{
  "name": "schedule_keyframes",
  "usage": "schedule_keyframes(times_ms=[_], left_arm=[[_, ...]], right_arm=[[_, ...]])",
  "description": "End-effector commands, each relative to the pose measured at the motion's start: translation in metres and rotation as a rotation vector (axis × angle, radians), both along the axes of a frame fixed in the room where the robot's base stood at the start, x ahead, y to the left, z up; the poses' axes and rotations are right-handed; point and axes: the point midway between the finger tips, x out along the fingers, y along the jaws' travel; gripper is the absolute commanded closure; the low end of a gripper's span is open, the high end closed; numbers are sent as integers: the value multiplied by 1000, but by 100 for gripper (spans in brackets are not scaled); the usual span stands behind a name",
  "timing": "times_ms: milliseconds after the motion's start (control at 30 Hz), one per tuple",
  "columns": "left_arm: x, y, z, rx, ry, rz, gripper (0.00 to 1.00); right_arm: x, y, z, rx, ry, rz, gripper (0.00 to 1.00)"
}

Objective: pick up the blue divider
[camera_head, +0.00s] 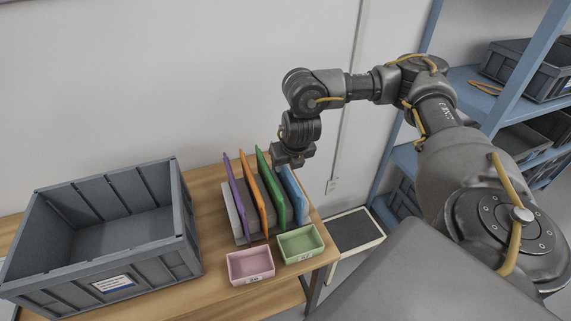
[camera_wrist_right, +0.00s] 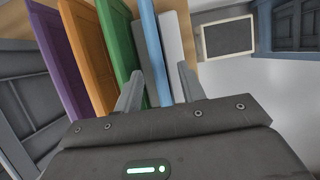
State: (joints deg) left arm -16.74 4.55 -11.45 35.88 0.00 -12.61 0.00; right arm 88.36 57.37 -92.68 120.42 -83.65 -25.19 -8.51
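The blue divider (camera_head: 293,193) stands upright in the grey rack (camera_head: 237,228), at the right end of a row of dividers. My right gripper (camera_head: 288,163) is above its top edge. In the right wrist view, the blue divider (camera_wrist_right: 153,52) runs between the two fingers of my right gripper (camera_wrist_right: 158,88). The fingers are apart, with a gap visible on each side of the divider. The head view hides part of the divider's top behind the gripper. My left gripper is not in view.
Green (camera_head: 268,186), orange (camera_head: 254,193) and purple (camera_head: 236,198) dividers stand close to the left. A large grey crate (camera_head: 150,262) is at the left of the wooden table. A pink tray (camera_head: 250,267) and green tray (camera_head: 300,244) sit in front. Blue shelving (camera_head: 510,75) stands right.

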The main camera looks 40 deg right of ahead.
Motion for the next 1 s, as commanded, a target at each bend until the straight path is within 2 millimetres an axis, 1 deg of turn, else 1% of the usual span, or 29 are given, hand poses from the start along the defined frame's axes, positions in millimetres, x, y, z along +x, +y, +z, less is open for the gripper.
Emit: schedule_keyframes(times_ms=[100,300,400,633,667,933,967,1000], left_arm=[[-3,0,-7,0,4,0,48],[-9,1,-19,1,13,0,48],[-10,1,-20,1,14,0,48],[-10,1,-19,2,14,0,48],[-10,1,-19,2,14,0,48],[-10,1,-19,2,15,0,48],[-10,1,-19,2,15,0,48],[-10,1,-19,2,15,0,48]], right_arm=[[5,-1,-17,2,6,-2,60],[17,-3,-42,2,5,-1,60],[20,-5,-46,0,3,-1,60],[21,-5,-45,0,1,1,60],[21,-5,-45,0,1,1,63],[21,-5,-45,0,2,1,98],[21,-5,-45,0,2,1,100],[21,-5,-45,0,2,1,100]])
